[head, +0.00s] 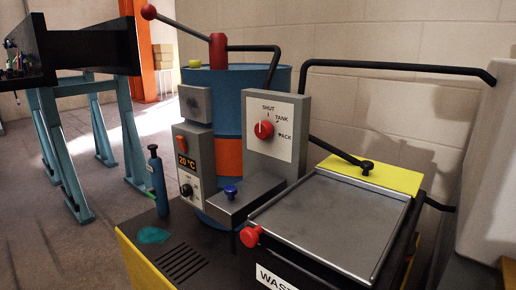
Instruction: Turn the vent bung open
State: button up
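A blue drum (232,88) with an orange band stands at the middle, partly hidden by grey control boxes. A small yellow cap (195,64) sits on the drum's top at the left rim; it looks like the vent bung. It is too small to tell whether it is turned open or shut. A red pump fitting (217,50) rises from the drum top next to the cap, with a black lever ending in a red ball (149,12). My gripper is not in view.
A selector box with a red knob (264,129) and a heater box (195,160) reading 20 °C stand before the drum. A grey lidded waste box (335,222) is at front right. A blue bottle (157,182) and a teal puddle (153,236) are left. Black pipes cross right.

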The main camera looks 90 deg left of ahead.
aim_at(196, 63)
jog(key=u, duration=4.55)
jog(key=i, duration=4.85)
jog(key=z, duration=1.25)
